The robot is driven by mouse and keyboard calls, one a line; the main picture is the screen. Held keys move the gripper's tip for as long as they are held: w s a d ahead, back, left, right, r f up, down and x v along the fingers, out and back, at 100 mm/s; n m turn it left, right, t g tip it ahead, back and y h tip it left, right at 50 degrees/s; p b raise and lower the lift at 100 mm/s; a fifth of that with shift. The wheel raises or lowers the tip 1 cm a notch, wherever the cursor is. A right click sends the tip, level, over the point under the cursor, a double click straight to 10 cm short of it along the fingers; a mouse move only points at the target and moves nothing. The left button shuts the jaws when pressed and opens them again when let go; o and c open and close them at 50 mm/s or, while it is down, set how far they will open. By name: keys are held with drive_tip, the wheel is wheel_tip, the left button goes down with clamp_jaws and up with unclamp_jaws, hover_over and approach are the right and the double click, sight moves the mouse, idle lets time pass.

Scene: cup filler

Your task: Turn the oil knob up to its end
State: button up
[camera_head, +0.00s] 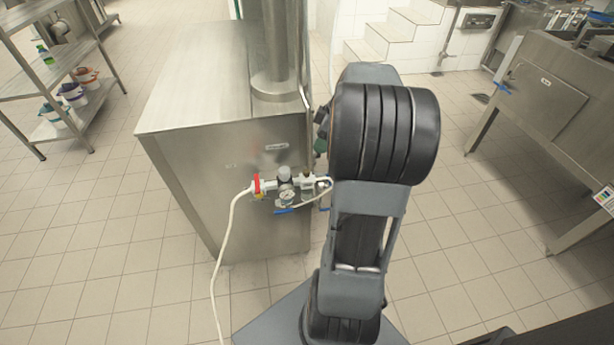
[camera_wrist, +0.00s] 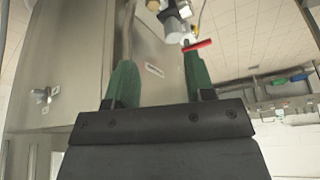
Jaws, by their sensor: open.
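An air-service unit (camera_head: 290,187) with a round gauge, a grey-topped regulator and white fittings is mounted on the side of the steel cabinet. Small upright tops stand on it, and I cannot tell for sure which is the oil knob. In the wrist view, part of the unit (camera_wrist: 174,24) shows at the top, with a red handle (camera_wrist: 197,45) close to the right fingertip. My gripper (camera_wrist: 160,82) has two green fingers, spread apart with nothing between them. In the head view, my gripper (camera_head: 320,132) is partly hidden behind my arm, above and right of the unit.
The steel cabinet (camera_head: 195,85) with a vertical pipe (camera_head: 270,45) stands just left of my arm. A white hose (camera_head: 224,245) hangs from the unit to the floor. A shelf rack (camera_head: 60,75) is far left, a steel table (camera_head: 548,85) right. Tiled floor between is clear.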

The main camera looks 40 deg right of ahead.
sight(307, 171)
drive_tip(key=x, duration=0.4)
drive_tip(key=d+b+x, duration=0.1)
drive_tip(key=x, duration=0.9)
drive_tip(key=shift+d+f, duration=0.2)
drive_tip(key=shift+d, duration=0.05)
drive_tip(key=shift+c, duration=0.3)
clamp_jaws()
drive_tip(key=shift+b, duration=0.3)
